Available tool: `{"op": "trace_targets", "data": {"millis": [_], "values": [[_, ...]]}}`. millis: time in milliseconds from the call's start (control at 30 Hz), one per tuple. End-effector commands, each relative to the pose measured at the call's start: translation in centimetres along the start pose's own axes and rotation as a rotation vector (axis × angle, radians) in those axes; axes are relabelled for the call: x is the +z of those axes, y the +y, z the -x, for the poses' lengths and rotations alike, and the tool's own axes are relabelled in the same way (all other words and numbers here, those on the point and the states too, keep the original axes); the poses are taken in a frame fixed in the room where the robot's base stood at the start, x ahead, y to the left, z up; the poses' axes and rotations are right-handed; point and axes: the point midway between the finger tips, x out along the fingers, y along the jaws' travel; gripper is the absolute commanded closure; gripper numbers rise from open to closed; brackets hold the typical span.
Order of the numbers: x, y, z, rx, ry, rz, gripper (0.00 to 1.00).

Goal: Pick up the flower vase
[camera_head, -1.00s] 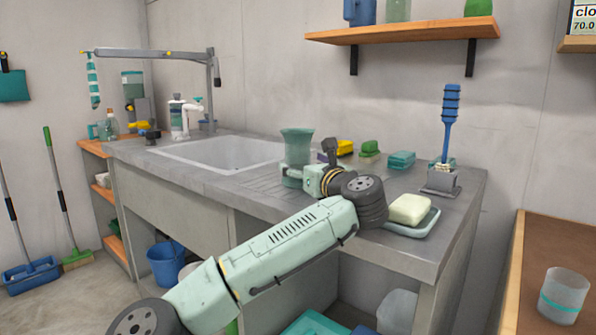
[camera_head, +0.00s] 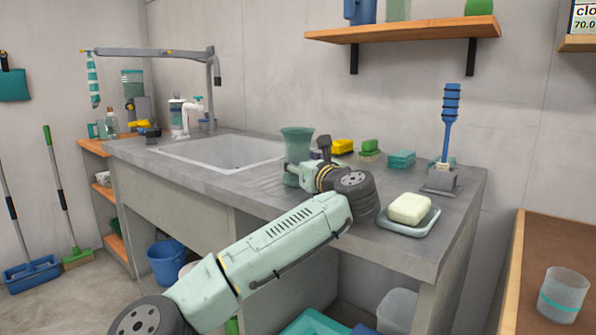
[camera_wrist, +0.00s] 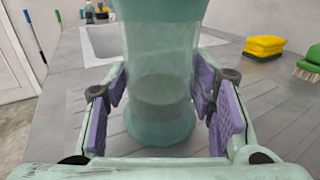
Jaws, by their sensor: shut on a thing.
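The flower vase (camera_head: 297,146) is a teal, see-through vessel with a narrow waist and a flared rim. I cannot tell whether the base touches the counter.
The sink (camera_head: 225,153) is to the left. A yellow sponge (camera_head: 342,146), a green brush (camera_head: 369,147) and a teal block (camera_head: 401,159) stand behind on the right. A soap bar (camera_head: 410,208) on a dish and a blue brush (camera_head: 449,125) in a holder are further right.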

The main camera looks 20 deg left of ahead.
Motion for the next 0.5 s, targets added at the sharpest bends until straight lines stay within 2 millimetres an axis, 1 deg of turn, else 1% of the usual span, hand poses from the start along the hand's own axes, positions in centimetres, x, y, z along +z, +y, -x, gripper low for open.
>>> {"op": "trace_targets", "data": {"millis": [33,67,500], "values": [[-0.02,0.02,0.00,0.001,0.001,0.000,0.67],[-0.03,0.02,0.00,0.001,0.001,0.000,0.69],[-0.04,0.03,-0.01,0.001,0.001,0.001,0.98]]}}
